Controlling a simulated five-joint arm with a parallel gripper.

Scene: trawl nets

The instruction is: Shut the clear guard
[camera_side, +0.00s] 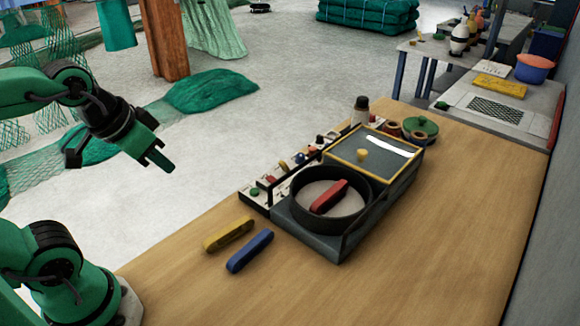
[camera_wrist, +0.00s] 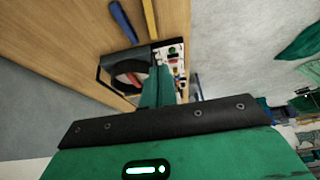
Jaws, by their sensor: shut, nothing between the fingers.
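The clear guard (camera_side: 390,158) is a flat see-through panel with a yellow frame and a small yellow knob (camera_side: 362,154). It lies over the far part of a dark box (camera_side: 335,248). The round black well (camera_side: 357,212) at the near end of the box is uncovered, and a red bar-shaped piece (camera_side: 330,196) lies in it. The well also shows in the wrist view (camera_wrist: 121,69), partly behind my fingers. My gripper (camera_side: 157,161) is shut and empty, up in the air left of the box, well apart from the guard.
A yellow bar (camera_side: 229,235) and a blue bar (camera_side: 250,251) lie on the wooden table left of the box. A strip of small coloured parts (camera_side: 270,181) runs along the box's far-left side. A bottle (camera_side: 361,110) and green-lidded pot (camera_side: 420,127) stand behind. The table's right side is clear.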

